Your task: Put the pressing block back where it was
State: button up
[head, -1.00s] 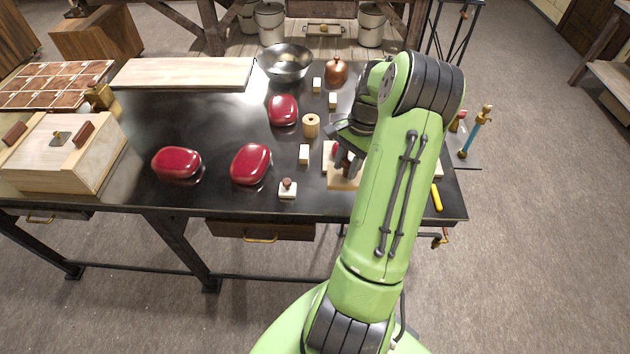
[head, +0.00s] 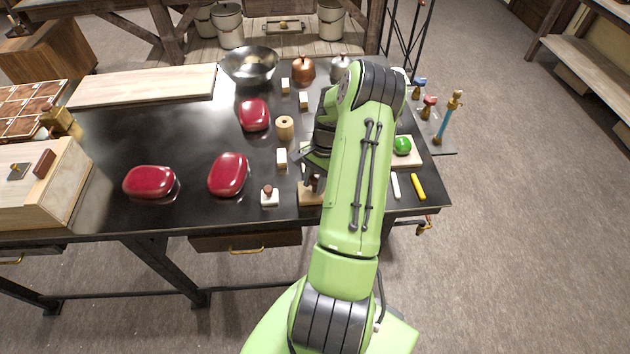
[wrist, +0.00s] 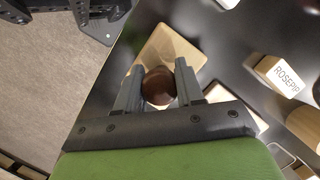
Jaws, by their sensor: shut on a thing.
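The pressing block is a pale wooden block with a round dark brown knob. It shows in the wrist view (wrist: 168,45) beyond my fingers, and partly in the head view (head: 310,196) near the table's front edge. My gripper (wrist: 160,88) is shut on the brown knob, one finger on each side. In the head view my gripper (head: 313,180) is partly hidden by my green arm. Whether the block touches the black table or hangs just above it I cannot tell.
A small white block with a brown knob (head: 269,197) stands just left. Red lidded cases (head: 228,174) lie further left. A green round thing (head: 402,145) on a pale board, a white stick (head: 395,186) and a yellow stick (head: 418,187) lie right.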

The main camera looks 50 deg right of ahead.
jog(key=shift+f, duration=0.15)
jog(key=o, duration=1.1)
